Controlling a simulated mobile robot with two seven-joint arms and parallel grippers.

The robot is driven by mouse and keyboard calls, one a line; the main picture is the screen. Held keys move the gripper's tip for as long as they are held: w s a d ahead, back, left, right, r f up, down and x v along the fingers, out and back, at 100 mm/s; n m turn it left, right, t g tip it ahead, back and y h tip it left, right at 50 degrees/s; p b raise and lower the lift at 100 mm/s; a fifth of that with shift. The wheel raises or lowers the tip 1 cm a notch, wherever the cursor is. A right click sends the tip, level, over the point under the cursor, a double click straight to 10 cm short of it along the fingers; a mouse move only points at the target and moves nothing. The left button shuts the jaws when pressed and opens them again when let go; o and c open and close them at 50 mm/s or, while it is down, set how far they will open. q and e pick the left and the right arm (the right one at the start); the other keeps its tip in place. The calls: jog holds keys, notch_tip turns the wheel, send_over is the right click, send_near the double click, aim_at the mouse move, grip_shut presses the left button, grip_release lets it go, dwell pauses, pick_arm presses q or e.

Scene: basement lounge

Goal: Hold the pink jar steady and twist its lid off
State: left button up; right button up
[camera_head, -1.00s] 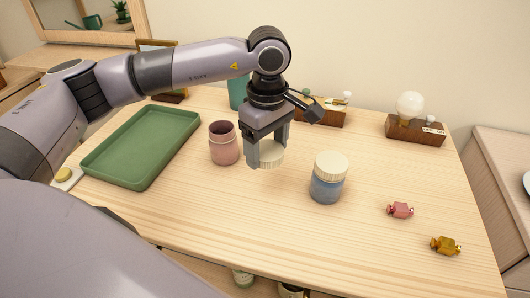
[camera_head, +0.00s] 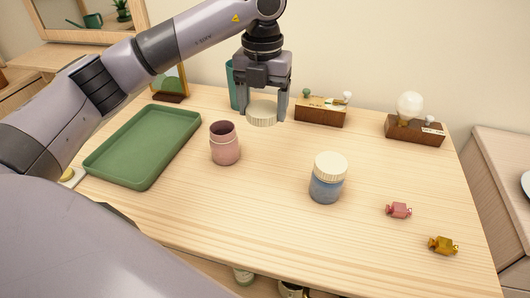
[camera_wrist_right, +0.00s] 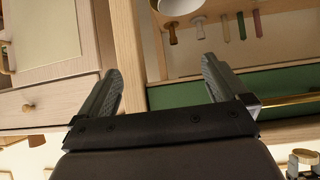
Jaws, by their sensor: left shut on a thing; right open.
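The pink jar (camera_head: 225,148) stands upright and open-topped on the wooden table, right of the green tray. My left gripper (camera_head: 264,116) is shut on a cream lid (camera_head: 262,113) and holds it above the table, behind and to the right of the pink jar, apart from it. My right gripper (camera_wrist_right: 162,84) shows only in the right wrist view. Its fingers are spread with nothing between them, away from the jar.
A blue jar with a cream lid (camera_head: 328,178) stands right of the pink jar. A pink candy (camera_head: 399,210) and a yellow candy (camera_head: 443,245) lie at the right. The green tray (camera_head: 143,183) is at the left. Wooden blocks (camera_head: 415,130) stand at the back.

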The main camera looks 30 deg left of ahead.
aim_at(258, 170)
pick_arm(q)
jog(key=n, duration=0.2)
jog(key=r+n, duration=0.1)
jog(key=n, duration=0.1)
jog(key=a+n, duration=0.1)
jog(key=n, duration=0.1)
jog(key=shift+w+r, duration=0.2)
jog(key=shift+r, duration=0.15)
jog(key=n, duration=0.4)
jog(key=r+n, duration=0.1)
jog(key=n, duration=0.1)
jog(key=shift+w+a+r, duration=0.1)
jog(key=shift+w+a, duration=0.05)
jog(key=shift+a, duration=0.2)
notch_tip(258, 170, down, 20)
jog(key=shift+r, duration=0.1)
jog(key=shift+f, duration=0.25)
jog(key=o, duration=1.2)
jog(key=shift+c, duration=0.2)
jog(key=shift+r, duration=0.1)
